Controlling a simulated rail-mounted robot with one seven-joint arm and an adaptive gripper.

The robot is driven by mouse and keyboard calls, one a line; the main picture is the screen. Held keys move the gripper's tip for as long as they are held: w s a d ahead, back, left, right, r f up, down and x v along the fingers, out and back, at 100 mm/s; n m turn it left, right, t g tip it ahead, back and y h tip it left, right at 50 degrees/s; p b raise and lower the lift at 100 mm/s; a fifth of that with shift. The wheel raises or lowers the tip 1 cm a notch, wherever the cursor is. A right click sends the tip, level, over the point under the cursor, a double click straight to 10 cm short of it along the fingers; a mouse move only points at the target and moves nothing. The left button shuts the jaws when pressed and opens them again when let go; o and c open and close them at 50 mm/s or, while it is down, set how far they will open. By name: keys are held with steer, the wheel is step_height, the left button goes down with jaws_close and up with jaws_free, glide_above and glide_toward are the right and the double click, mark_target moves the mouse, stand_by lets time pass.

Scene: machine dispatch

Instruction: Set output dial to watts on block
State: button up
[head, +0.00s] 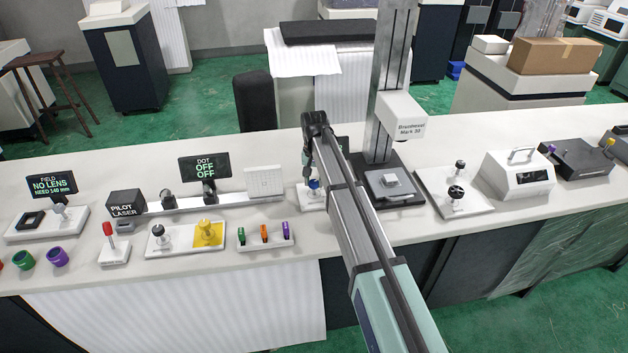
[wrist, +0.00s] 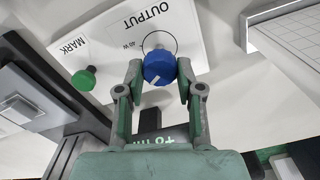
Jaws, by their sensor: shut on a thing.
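The blue output dial (wrist: 158,68) sits on a white block (wrist: 105,55) marked OUTPUT, upside down in the wrist view. It has a white pointer line toward the lower left of that view, and a thin arc and a small marking beside it, too small to read surely. My gripper (wrist: 160,72) is shut on the dial, one finger at each side. A green knob (wrist: 84,79) stands by the word MARK on the same block. In the head view the dial (head: 314,184) shows below my gripper (head: 308,172); my arm hides part of the block.
A holder with coloured pieces (head: 265,238) lies nearer the front.

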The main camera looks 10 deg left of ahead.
mark_target(314, 182)
stand_by(0.4)
steer(key=o, duration=1.1)
steer(key=shift+o, duration=0.2)
steer(key=shift+r, duration=0.1)
step_height(314, 182, up, 12)
steer(key=shift+s, duration=0.1)
